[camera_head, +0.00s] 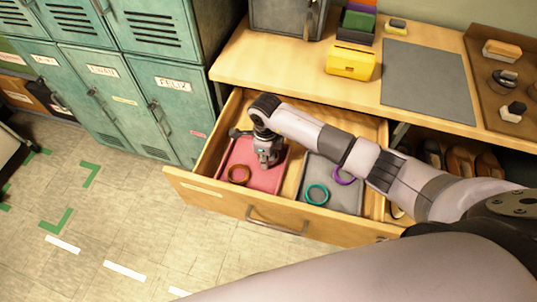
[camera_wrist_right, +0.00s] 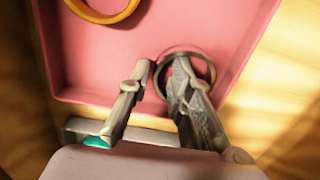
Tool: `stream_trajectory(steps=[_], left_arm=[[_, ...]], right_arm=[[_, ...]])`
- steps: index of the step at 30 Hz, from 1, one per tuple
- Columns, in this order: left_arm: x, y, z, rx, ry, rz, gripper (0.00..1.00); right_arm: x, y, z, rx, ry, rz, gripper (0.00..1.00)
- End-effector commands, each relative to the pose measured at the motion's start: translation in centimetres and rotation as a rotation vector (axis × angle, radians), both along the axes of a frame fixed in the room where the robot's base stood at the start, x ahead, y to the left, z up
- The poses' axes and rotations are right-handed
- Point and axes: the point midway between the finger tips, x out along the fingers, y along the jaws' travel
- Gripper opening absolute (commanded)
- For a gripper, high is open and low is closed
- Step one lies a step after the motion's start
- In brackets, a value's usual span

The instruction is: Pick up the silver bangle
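The silver bangle (camera_wrist_right: 214,76) looks like a dark grey metal ring on the pink tray (camera_wrist_right: 90,66), near the tray's edge, in the right wrist view. My right gripper (camera_wrist_right: 162,68) is open over it. Its fingers are on either side of the bangle's left rim, one inside the ring and one outside. I cannot tell whether they touch it. In the head view my right gripper (camera_head: 268,160) reaches down into the pink tray (camera_head: 265,183) and hides the bangle. My left gripper is not in view.
An orange bangle (camera_head: 238,174) lies in the same tray. A grey tray (camera_head: 340,203) beside it holds a teal bangle (camera_head: 316,194) and a purple bangle (camera_head: 344,177). Both trays are in an open wooden drawer (camera_head: 235,204). Green lockers (camera_head: 150,90) stand at the left.

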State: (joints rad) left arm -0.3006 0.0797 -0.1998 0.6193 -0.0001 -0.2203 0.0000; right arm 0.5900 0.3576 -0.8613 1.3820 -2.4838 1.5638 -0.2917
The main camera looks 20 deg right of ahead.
Motion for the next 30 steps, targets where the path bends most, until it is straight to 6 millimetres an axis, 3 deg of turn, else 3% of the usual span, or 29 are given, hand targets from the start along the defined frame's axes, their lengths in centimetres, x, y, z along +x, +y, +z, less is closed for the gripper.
stream_trajectory(steps=[7, 21, 26, 30], left_arm=[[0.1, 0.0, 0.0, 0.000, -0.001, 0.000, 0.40], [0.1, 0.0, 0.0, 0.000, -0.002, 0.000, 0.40], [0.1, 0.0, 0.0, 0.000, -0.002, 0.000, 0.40], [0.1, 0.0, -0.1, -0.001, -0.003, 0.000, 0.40]], right_arm=[[0.0, 0.0, 0.0, 0.000, 0.000, 0.000, 0.01], [0.0, 0.0, 0.3, 0.000, -0.001, 0.000, 0.00], [0.1, 0.0, 1.5, 0.001, -0.003, -0.001, 0.00], [0.2, 0.0, 3.9, 0.001, -0.006, 0.001, 0.00]])
